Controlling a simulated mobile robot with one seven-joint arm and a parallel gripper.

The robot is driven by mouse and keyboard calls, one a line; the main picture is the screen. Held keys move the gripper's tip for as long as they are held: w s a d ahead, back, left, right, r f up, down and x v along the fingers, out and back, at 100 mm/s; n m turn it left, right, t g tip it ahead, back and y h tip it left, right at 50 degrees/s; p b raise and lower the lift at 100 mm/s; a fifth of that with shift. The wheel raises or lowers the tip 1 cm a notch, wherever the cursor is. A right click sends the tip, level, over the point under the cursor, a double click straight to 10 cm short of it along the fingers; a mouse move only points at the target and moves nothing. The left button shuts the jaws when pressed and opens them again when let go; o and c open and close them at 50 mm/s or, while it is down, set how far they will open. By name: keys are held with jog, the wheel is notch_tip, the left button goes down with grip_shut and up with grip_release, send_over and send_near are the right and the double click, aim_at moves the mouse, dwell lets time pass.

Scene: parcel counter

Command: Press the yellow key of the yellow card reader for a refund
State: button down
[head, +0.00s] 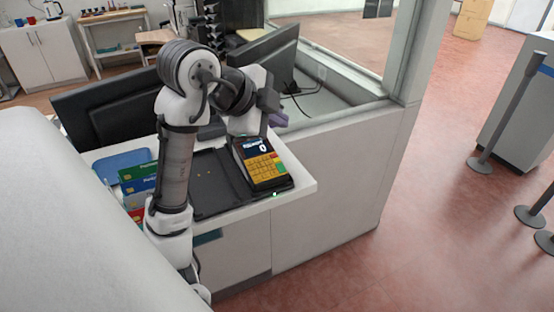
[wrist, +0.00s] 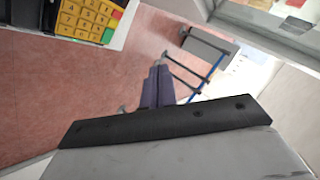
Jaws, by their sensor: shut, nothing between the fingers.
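The card reader (head: 262,170) stands on the white counter, dark-bodied with a lit screen and a yellow keypad face. Coloured keys, among them a green one, run down the keypad's right side. In the wrist view the card reader (wrist: 85,20) is cut off at the top left; its red and green keys show at the right edge, but I cannot clearly pick out the yellow key between them. My gripper (head: 279,120) has purple fingers and is shut and empty, above and just right of the reader's screen end. In the wrist view the fingertips (wrist: 160,66) are clear of the reader, over open floor.
A dark pad (head: 216,183) lies left of the reader. Colourful cards (head: 137,177) and a blue tray (head: 122,163) are further left. Monitors (head: 268,58) stand behind on the counter. The counter (head: 303,187) ends just right of the reader, with open floor and barrier posts (head: 508,110) beyond.

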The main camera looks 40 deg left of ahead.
aim_at(274, 166)
jog(key=shift+w+a+f+b, duration=0.1)
jog(key=shift+a+f+b, duration=0.2)
jog(key=shift+f+b, duration=0.9)
jog(key=shift+w+a+f+b, duration=0.2)
jog(key=shift+f+b, duration=0.55)
jog(key=shift+f, duration=0.85)
jog(key=shift+w+a+f+b, duration=0.1)
jog(key=shift+a+f+b, duration=0.25)
jog(key=shift+f+b, duration=0.85)
jog(key=shift+f, duration=0.3)
jog(key=shift+a+f, duration=0.1)
jog(key=shift+f, duration=0.25)
jog(key=shift+f+b, duration=0.25)
jog(key=shift+b, duration=0.05)
jog(key=shift+r, duration=0.1)
jog(key=shift+r+p, duration=0.5)
jog(key=shift+r, duration=0.1)
jog(key=shift+r, duration=0.15)
jog(key=r+p, duration=0.2)
jog(key=r, duration=0.1)
jog(key=d+r+p, duration=0.1)
jog(key=shift+s+d+r+p, duration=0.1)
jog(key=shift+s+r+p, duration=0.15)
jog(key=shift+r+p, duration=0.1)
